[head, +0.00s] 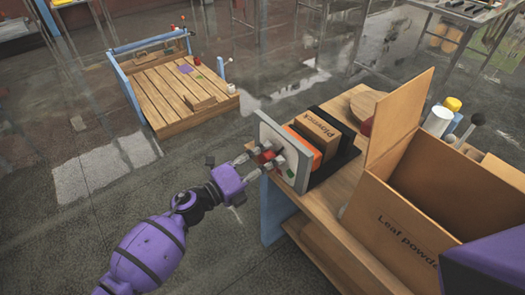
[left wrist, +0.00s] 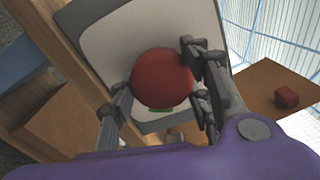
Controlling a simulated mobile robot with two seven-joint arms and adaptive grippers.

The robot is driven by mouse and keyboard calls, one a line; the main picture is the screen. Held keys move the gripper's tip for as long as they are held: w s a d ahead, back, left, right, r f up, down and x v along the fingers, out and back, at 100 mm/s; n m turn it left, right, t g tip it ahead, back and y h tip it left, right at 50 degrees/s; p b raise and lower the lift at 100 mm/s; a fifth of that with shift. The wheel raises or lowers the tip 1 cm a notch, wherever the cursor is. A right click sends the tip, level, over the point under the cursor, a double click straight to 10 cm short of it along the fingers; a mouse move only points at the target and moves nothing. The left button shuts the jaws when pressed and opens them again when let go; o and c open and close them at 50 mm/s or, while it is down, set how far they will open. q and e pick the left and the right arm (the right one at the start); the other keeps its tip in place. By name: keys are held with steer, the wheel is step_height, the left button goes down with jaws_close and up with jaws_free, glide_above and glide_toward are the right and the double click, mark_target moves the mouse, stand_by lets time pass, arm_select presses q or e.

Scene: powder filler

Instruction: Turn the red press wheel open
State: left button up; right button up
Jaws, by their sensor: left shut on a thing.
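The red press wheel (head: 267,157) is on the front of a grey-white panel (head: 285,146) at the end of the wooden bench. In the left wrist view the wheel (left wrist: 162,79) looks like a smooth red disc or ball between my fingers. My left gripper (head: 263,160) is shut on it, with one finger on each side. The fingers partly cover the wheel in the head view. A small green mark (left wrist: 160,109) shows below the wheel on the panel. My right gripper is out of view.
Behind the panel stand an orange piece (head: 304,143) and a "Maverick"-like labelled block (head: 318,136). An open "Leaf powder" box (head: 415,222) fills the right of the bench. A low slatted wooden platform (head: 180,88) stands farther back. The floor left of the bench is clear.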

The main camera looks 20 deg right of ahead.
arm_select(q)
steer(key=n+p, duration=0.1)
steer(key=n, duration=0.1)
steer(key=shift+r+n, duration=0.1)
steer(key=shift+n, duration=0.3)
steer(key=shift+n+p, duration=0.4)
steer(key=shift+n, duration=1)
steer(key=shift+s+f, duration=0.1)
steer(key=shift+f, duration=0.15)
steer(key=o, duration=1)
steer(key=shift+o, duration=0.5)
steer(key=shift+r, duration=0.1)
steer(key=v, duration=1.2)
